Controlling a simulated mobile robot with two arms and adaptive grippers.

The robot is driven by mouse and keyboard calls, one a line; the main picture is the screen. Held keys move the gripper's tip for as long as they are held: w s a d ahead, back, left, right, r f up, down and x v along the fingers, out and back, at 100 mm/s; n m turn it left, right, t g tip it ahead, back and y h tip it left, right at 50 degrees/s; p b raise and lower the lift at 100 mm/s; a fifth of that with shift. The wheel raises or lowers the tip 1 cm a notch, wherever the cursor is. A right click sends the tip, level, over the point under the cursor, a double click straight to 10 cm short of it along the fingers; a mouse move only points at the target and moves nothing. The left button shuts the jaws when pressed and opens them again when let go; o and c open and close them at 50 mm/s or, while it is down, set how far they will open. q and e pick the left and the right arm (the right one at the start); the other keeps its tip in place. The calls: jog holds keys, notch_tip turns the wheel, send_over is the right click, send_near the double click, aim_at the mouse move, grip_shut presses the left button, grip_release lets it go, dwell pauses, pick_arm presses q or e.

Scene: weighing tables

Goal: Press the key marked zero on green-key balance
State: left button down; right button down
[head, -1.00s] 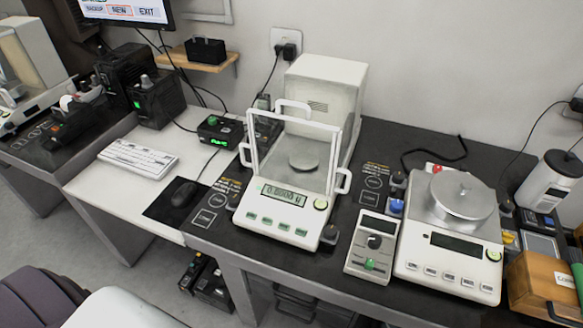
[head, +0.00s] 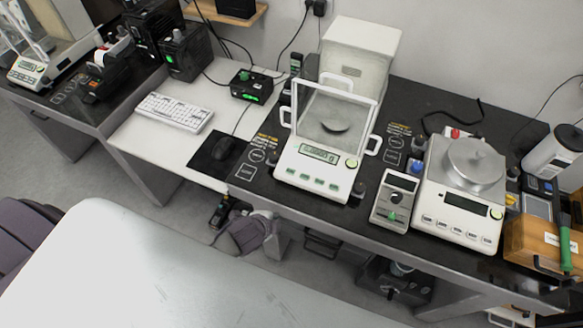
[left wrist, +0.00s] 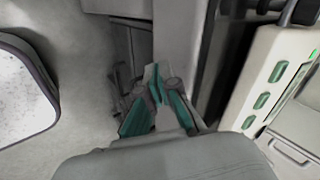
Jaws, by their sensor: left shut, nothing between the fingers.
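The balance with green keys (head: 285,160) stands on the dark table, a white unit with a clear draft shield around its pan. Its lit display (head: 319,152) and a row of green keys (head: 305,180) face the front edge; the key labels are too small to read. My left gripper (head: 262,218) is low in front of the table edge, apart from the keys. In the left wrist view its teal fingers (left wrist: 157,88) are shut and empty, with the balance's green keys (left wrist: 262,101) to their right. My right gripper is not in view.
A small grey device (head: 394,204) and a white balance with a round pan (head: 459,205) stand to the right. A keyboard (head: 175,111) and mouse (head: 226,148) lie left. Another balance (head: 32,74) stands far left. Dark knobs flank the green-key balance.

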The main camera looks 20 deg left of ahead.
pick_arm(q)
jog(key=w+r+m+t, duration=0.1)
jog(key=r+m, duration=0.1)
jog(key=r, duration=0.1)
jog(key=w+d+r+m+p, duration=0.1)
jog(key=w+r+m, duration=0.1)
jog(key=r+m, duration=0.1)
jog(key=w+r+m+t+h+p, duration=0.1)
jog(key=w+r+m, duration=0.1)
jog(key=r, duration=0.3)
jog(key=shift+w+d+m+t, duration=0.2)
jog(key=shift+w+m+t, duration=0.1)
jog(key=shift+m, duration=0.1)
notch_tip(320, 180, up, 8)
jog(key=w+d+m+t+h+p, duration=0.1)
jog(key=w+d+m+h+p, duration=0.1)
jog(key=m, duration=0.6)
jog(key=shift+w+d+m+t, duration=0.3)
jog(key=shift+w+d+m, duration=0.1)
jog(key=shift+d, duration=0.05)
jog(key=shift+f, duration=0.15)
